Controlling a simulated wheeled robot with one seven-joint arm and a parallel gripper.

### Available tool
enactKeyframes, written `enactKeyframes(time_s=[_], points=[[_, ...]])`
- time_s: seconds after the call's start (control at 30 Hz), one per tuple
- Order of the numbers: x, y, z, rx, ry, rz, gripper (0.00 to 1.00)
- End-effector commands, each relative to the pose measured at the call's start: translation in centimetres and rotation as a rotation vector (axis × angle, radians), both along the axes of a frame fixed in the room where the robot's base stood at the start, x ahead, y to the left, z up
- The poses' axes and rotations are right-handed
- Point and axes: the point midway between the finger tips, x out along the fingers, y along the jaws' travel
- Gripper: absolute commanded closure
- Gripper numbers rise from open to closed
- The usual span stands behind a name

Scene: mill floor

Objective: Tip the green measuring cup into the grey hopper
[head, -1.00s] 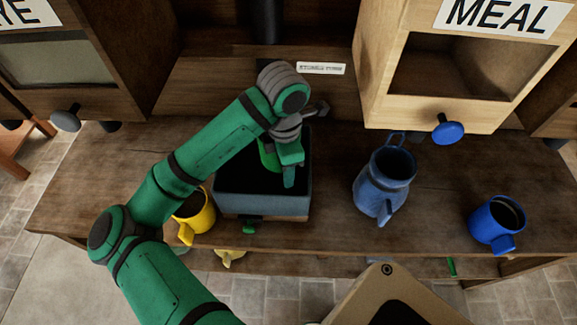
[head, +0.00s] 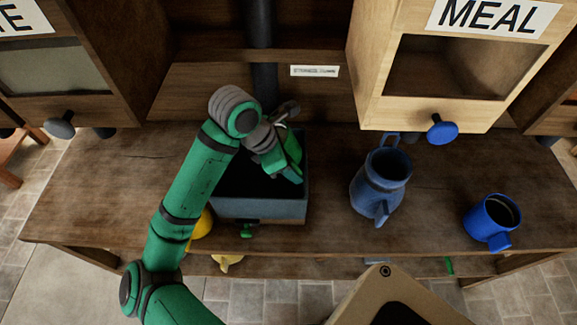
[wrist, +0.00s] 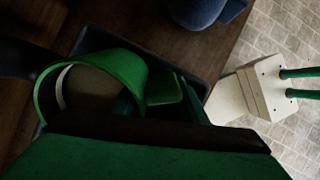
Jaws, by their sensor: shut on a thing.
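The grey hopper (head: 262,208) is an open, dark-bottomed box on the wooden bench, left of the middle in the head view. My gripper (head: 281,166) is over its right half. It is shut on the green measuring cup (head: 291,147), which looks tilted above the hopper's opening in the head view. The cup's green rim (wrist: 131,67) and handle show large in the wrist view. Brownish matter seems to show inside the rim, but it is too dark to be sure. My gripper hides part of the cup.
A blue-grey jug (head: 379,186) stands right of the hopper, and a blue mug (head: 491,221) farther right. A yellow cup (head: 203,226) is partly hidden behind my arm. The wooden MEAL bin (head: 372,80) overhangs the back right. Bare bench lies at the left.

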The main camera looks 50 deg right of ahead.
Motion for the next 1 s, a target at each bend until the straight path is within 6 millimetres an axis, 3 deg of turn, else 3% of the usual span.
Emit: enactKeyframes(time_s=[0.03,0.23,0.5,1.0], points=[[-1.2,-1.2,0.8,-0.081,0.036,-0.015,1.0],[-1.4,-1.6,1.9,-0.283,0.14,-0.01,1.0],[-1.2,-1.8,3.2,-0.536,0.267,0.003,1.0],[-0.8,-1.2,5.1,-0.849,0.426,0.001,1.0]])
